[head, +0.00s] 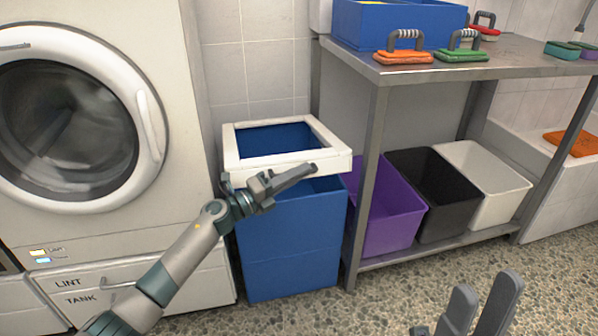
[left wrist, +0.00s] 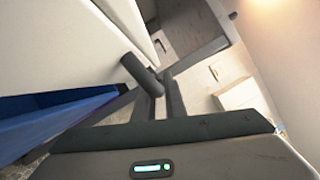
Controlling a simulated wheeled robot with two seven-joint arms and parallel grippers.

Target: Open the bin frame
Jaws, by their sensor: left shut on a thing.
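The bin frame (head: 240,162) is a white square rim with an open middle, on top of the blue bin (head: 292,245) in the head view. Its front edge appears raised, with a strip of the bin's blue inside showing below it at the right. My left gripper (head: 288,180) is shut on the frame's front edge; its fingers hide part of that edge. In the left wrist view, the white frame (left wrist: 75,45) is at upper left, with the blue bin (left wrist: 50,125) below it. My right gripper (head: 487,294) is open and empty at the lower right, away from the bin.
A white washer (head: 195,225) stands close on the bin's left. A metal table (head: 480,68) is on the right, its leg near the bin. Purple (head: 385,225), black (head: 440,195) and white (head: 490,185) bins stand on its lower shelf. The floor in front is clear.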

